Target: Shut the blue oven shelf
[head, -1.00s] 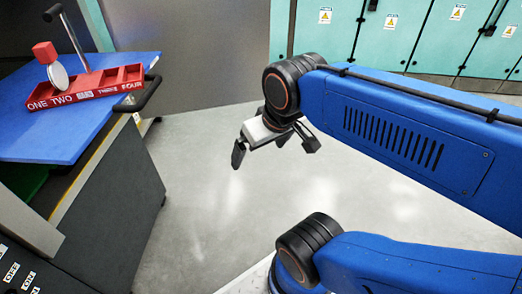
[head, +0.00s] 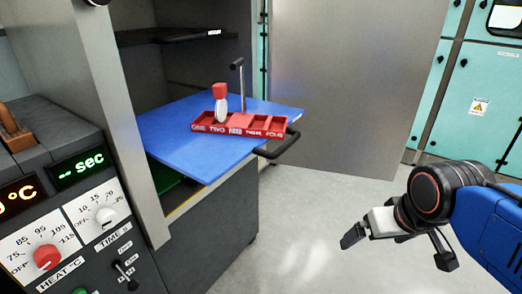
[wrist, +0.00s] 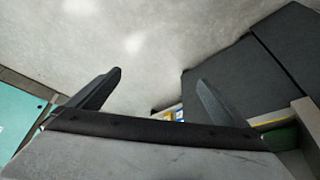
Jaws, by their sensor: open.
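The blue oven shelf (head: 180,143) sticks out of the open grey oven in the head view, pulled out towards the right. A black handle (head: 280,147) is on its outer right edge. A red tray (head: 240,130) with labelled compartments sits on the shelf, with an upright post, a white disc and a red cube on it. My gripper (head: 397,250) is open and empty, to the right of the shelf and apart from it. In the wrist view my two fingers (wrist: 150,90) are spread over the floor, with the dark cabinet side at the right.
The control panel (head: 75,225) with heat and time dials stands at the left. A grey metal door (head: 345,85) stands open behind the shelf. Teal cabinets (head: 480,90) line the back right. The floor (head: 310,225) between shelf and gripper is clear.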

